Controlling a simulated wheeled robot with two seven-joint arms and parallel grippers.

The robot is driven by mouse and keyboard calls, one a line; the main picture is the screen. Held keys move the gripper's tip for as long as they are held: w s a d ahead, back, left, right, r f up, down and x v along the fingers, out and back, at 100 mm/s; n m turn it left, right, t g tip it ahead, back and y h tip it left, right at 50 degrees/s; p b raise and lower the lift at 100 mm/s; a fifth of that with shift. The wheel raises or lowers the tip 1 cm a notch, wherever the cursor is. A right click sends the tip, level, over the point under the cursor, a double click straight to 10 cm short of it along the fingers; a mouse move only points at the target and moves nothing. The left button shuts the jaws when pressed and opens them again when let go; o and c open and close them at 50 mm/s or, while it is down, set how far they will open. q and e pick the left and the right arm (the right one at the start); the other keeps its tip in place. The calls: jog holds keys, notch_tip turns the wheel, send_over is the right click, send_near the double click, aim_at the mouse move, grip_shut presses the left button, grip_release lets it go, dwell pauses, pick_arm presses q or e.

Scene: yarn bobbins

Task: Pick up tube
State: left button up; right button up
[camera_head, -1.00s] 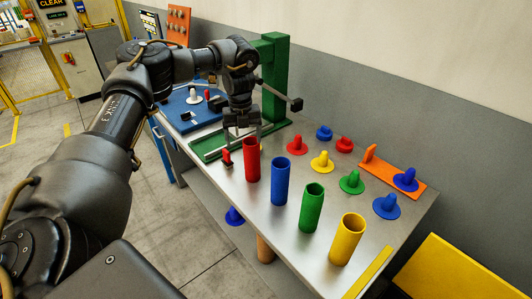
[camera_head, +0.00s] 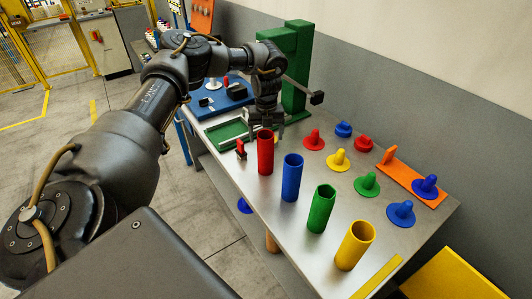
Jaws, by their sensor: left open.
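Several hollow tubes stand upright in a row on the metal table: a red tube (camera_head: 265,152), a blue tube (camera_head: 291,178), a green tube (camera_head: 320,209) and a yellow tube (camera_head: 354,246). My left gripper (camera_head: 268,128) points down just behind the top of the red tube, and its fingertips are partly hidden there. It is open and holds nothing that I can see. I cannot tell whether it touches the red tube. My right gripper is not in view.
Several coloured pegs on round bases, such as the yellow one (camera_head: 339,160), stand behind the tubes. An orange plate (camera_head: 412,179) lies at the back right. A green post (camera_head: 297,70) rises behind my left gripper. A green tray (camera_head: 228,132) lies left of it.

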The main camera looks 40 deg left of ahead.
aim_at(266, 154)
pick_arm(q)
jog(key=shift+s+f+p, duration=0.1)
jog(key=shift+s+p, duration=0.05)
jog(key=shift+p, duration=0.15)
notch_tip(266, 154, down, 4)
jog(key=shift+f+p, duration=0.2)
jog(key=shift+p, duration=1)
jog(key=shift+f, duration=0.3)
jog(key=c, duration=1.1)
jog(key=shift+r, duration=0.1)
